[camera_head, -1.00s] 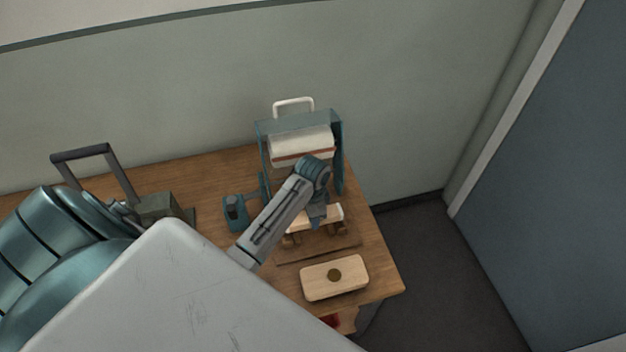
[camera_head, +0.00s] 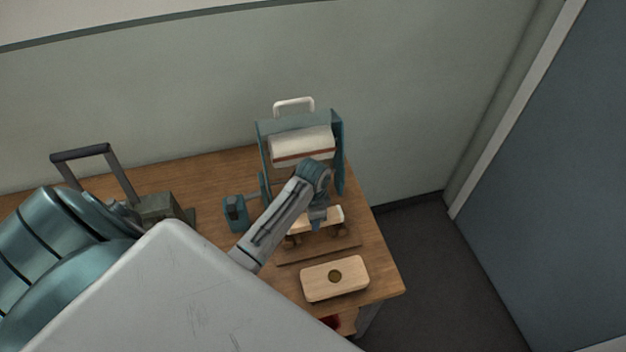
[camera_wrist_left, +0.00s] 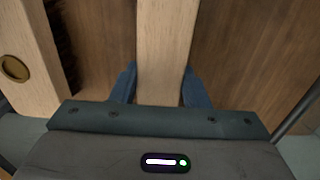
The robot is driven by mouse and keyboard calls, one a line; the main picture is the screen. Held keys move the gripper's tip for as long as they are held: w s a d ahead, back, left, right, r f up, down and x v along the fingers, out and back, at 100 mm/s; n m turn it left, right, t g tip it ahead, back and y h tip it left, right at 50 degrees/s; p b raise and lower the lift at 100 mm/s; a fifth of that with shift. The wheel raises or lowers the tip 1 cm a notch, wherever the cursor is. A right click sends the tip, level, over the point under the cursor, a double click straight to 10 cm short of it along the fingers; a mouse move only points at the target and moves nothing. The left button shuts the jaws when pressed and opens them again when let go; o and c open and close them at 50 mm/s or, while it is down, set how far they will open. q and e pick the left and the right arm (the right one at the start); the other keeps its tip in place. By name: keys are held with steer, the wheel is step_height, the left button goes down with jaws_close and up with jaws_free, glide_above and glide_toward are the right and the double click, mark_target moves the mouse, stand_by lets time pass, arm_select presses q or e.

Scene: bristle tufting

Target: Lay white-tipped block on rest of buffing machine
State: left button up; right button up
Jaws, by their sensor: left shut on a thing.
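My left gripper (camera_head: 318,216) is shut on a pale wooden block (camera_head: 333,216) in front of the buffing machine (camera_head: 341,150). The block's right end looks whiter in the head view. Its middle is hidden by the gripper. Brown wooden supports (camera_head: 339,232) of the rest show just under the block. I cannot tell whether the block touches them. In the left wrist view the block (camera_wrist_left: 163,45) runs between the two blue fingers (camera_wrist_left: 160,88). My right gripper is not in view.
Another pale block with a round dark spot (camera_head: 335,277) lies near the table's front right edge. It shows at the left in the wrist view (camera_wrist_left: 32,50), with dark bristles beside it. A grey-green device with a handle (camera_head: 158,208) stands at the left.

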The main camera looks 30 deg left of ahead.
arm_select(q)
steer(key=shift+f+b, duration=0.45)
steer(key=shift+f, duration=1.1)
steer(key=shift+f, duration=0.45)
steer(key=o, duration=1.6)
steer(key=shift+c, duration=0.2)
steer(key=shift+r, duration=0.1)
steer(key=shift+r+p, duration=0.65)
steer(key=shift+r, duration=3.3)
